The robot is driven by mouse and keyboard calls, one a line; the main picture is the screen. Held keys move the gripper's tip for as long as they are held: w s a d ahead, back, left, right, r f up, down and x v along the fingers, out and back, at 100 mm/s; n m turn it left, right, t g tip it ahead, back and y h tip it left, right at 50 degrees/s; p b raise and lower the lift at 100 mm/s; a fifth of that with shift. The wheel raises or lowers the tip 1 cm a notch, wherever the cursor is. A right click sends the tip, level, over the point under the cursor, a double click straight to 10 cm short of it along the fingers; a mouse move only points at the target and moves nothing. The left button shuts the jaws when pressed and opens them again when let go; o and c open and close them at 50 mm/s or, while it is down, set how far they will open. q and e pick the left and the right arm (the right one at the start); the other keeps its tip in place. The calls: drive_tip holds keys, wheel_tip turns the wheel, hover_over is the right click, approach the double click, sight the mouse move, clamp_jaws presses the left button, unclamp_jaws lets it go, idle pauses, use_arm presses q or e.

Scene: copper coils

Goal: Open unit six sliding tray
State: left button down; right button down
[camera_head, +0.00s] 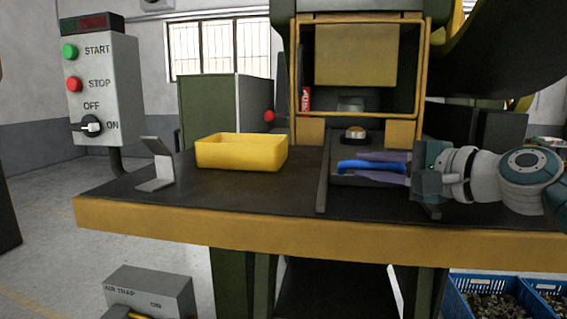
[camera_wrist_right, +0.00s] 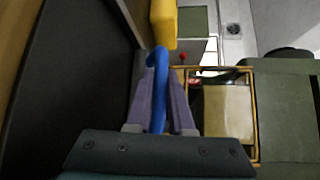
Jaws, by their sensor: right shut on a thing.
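The sliding tray (camera_head: 322,185) is a dark tray on the table in front of the yellow-framed machine opening (camera_head: 360,65). Its blue handle (camera_head: 370,166) lies between the fingers of my right gripper (camera_head: 350,167), which reaches in from the right. In the right wrist view the blue handle (camera_wrist_right: 157,85) runs between the two purple fingers, and the gripper (camera_wrist_right: 162,95) is shut on it. The fingers and handle hide part of the tray. A round button (camera_head: 355,132) sits just behind the handle. My left gripper is not in view.
A yellow bin (camera_head: 241,152) and a grey metal bracket (camera_head: 155,165) stand on the dark table (camera_head: 225,195) to the left. A control box (camera_head: 103,85) stands at the far left. Blue crates (camera_head: 490,300) are below right. The table between bin and tray is clear.

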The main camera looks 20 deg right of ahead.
drive_tip(key=c, duration=0.8)
unclamp_jaws()
drive_tip(key=v, duration=0.9)
drive_tip(key=shift+s+p, duration=0.25)
drive_tip(key=shift+p, duration=0.05)
drive_tip(key=shift+s+d+r, duration=0.1)
drive_tip(key=shift+s+r, duration=0.05)
